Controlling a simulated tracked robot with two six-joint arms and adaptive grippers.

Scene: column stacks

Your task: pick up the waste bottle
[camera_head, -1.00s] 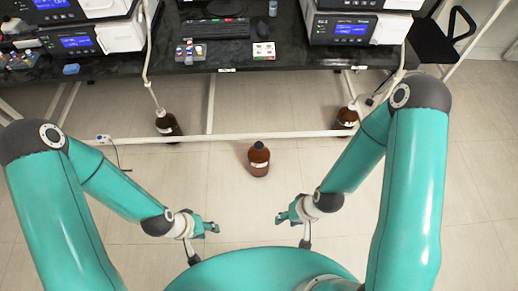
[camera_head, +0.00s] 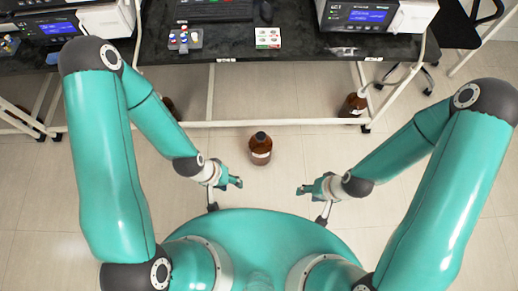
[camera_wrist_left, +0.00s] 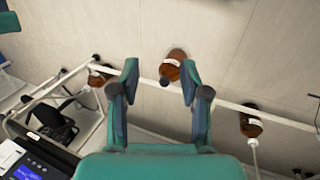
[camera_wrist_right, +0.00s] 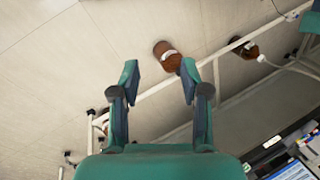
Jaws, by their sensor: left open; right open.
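A brown bottle with a dark cap and a white label (camera_head: 260,150) stands alone on the floor in front of the bench. My left gripper (camera_head: 234,182) is open and empty, to the left of and nearer than this bottle. My right gripper (camera_head: 303,189) is open and empty, to its right and nearer. In the left wrist view the bottle (camera_wrist_left: 174,66) appears beyond and between the open fingers (camera_wrist_left: 159,76). In the right wrist view the bottle (camera_wrist_right: 167,57) also appears beyond the open fingers (camera_wrist_right: 159,76), close to the right fingertip. Neither gripper touches it.
Another brown bottle (camera_head: 352,106) stands under the bench at right, and one (camera_head: 168,105) at left is partly hidden by my left arm. A white floor-level bar (camera_head: 240,123) runs behind the middle bottle. The black bench (camera_head: 290,62) carries instruments. Floor around the middle bottle is clear.

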